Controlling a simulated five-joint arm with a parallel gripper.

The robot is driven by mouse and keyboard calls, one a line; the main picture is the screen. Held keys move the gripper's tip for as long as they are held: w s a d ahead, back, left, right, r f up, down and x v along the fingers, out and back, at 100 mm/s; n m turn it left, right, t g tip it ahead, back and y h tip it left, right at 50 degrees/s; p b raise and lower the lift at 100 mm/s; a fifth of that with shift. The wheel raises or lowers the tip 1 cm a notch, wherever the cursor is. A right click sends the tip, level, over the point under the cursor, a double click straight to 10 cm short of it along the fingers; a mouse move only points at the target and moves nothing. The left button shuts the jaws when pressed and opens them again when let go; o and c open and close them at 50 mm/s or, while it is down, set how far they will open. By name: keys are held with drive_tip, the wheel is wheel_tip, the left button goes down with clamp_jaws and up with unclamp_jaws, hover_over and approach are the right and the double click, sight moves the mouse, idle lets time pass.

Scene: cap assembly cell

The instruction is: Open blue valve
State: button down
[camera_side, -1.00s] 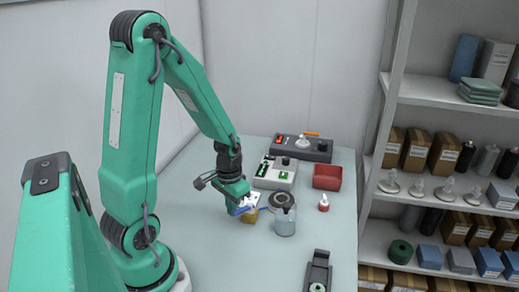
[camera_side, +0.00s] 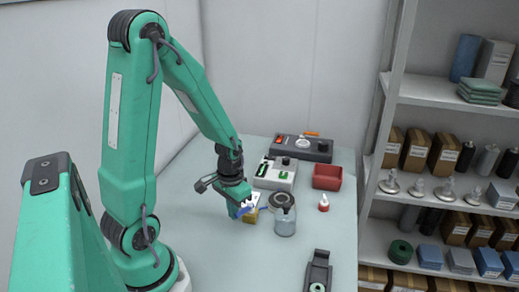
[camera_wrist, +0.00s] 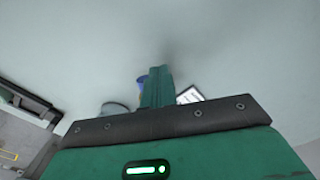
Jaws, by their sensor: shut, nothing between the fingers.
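The blue valve has a brass-coloured body (camera_side: 252,216) and stands on the table, left of a clear bottle. Its blue handle (camera_side: 241,212) shows only in part beside my fingers. In the wrist view a bit of blue (camera_wrist: 142,83) shows just left of my fingers. My gripper (camera_side: 234,213) points down at the valve's left side, shut and empty. In the wrist view its green fingers (camera_wrist: 157,84) are together. The fingers are close against the handle; I cannot tell whether they touch it. Most of the handle is hidden, so its angle is unclear.
The clear bottle (camera_side: 284,222) stands right beside the valve, with a dark round part (camera_side: 281,199) behind it. A black fixture (camera_side: 318,272) is at front right. The front middle table is clear.

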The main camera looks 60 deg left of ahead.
sight(237, 215)
drive_tip(key=shift+d, duration=0.95)
drive_tip(key=shift+w+d, duration=0.15)
drive_tip(key=shift+d, duration=0.05)
idle(0.6)
drive_tip(key=shift+a+r, duration=0.1)
idle(0.3)
drive_tip(key=shift+r, duration=3.9)
drive_tip(key=shift+r, duration=0.1)
